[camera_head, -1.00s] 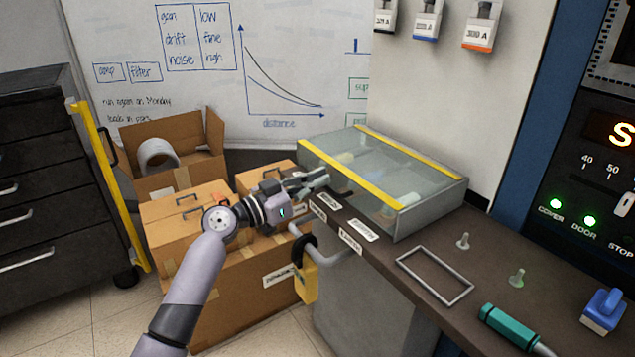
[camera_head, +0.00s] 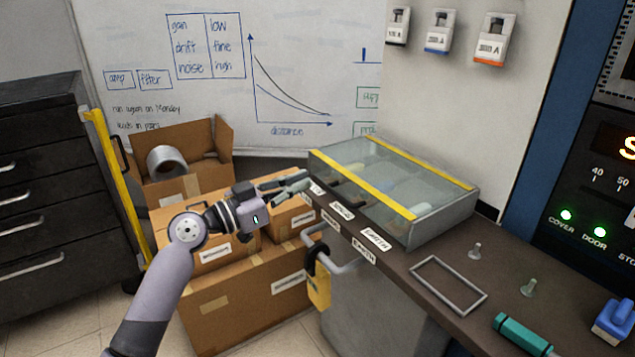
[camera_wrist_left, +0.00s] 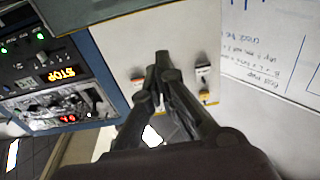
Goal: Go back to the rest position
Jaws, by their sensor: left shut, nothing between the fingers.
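My left gripper (camera_head: 290,183) is shut and empty in the head view. It hangs in the air over the stacked cardboard boxes, just left of the glass-topped case. Its closed fingers (camera_wrist_left: 162,75) also show in the left wrist view, in front of the wall panel. My left arm comes in from the lower left of the head view. My right gripper is in neither view.
A glass case with yellow strips (camera_head: 447,219) stands on the dark bench (camera_head: 400,262), close to my left gripper. Cardboard boxes (camera_head: 225,305) fill the floor below. A dark drawer cabinet (camera_head: 40,190) stands at left. A rectangular frame (camera_head: 473,308) lies on the bench.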

